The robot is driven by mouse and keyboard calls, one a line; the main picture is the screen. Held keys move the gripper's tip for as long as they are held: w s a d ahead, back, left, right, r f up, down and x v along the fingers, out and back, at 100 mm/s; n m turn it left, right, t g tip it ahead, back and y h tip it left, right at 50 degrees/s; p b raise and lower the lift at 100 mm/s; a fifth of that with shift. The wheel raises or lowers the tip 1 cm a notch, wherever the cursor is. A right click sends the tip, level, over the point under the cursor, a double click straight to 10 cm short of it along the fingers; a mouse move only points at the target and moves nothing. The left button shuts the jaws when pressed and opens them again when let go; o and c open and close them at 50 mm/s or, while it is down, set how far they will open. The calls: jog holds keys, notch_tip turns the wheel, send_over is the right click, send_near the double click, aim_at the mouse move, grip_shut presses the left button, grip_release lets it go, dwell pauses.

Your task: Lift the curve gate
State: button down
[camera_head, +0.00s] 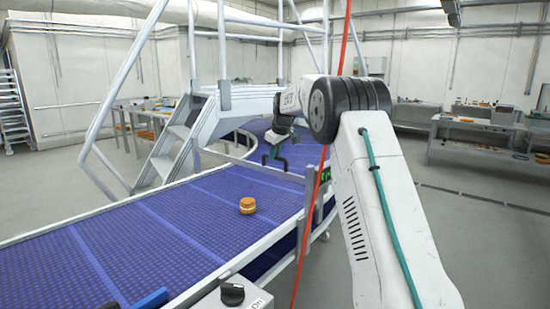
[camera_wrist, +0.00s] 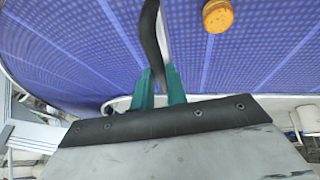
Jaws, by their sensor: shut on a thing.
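The curve gate (camera_head: 240,162) appears in the head view as a thin pale bar across the blue belt where the belt starts to bend. My gripper (camera_head: 274,160) is over this bar, at the end of my white arm. In the wrist view my gripper's teal fingers (camera_wrist: 160,90) are shut on a dark, slightly curved bar (camera_wrist: 151,40), which I take as part of the gate. The exact grip contact is small in the head view and partly hidden in the wrist view. I cannot tell whether the gate is raised.
An orange-brown filled round (camera_head: 247,205) lies on the blue conveyor belt (camera_head: 170,235), on the near side of the gate; it also shows in the wrist view (camera_wrist: 217,16). White steps (camera_head: 180,140) stand at left. A control box with a black knob (camera_head: 232,294) is at the front.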

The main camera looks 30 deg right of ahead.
jog(key=c, duration=1.4)
grip_release()
jog(key=v, duration=0.7)
jog(key=shift+r, duration=0.4)
jog(key=shift+s, duration=0.1)
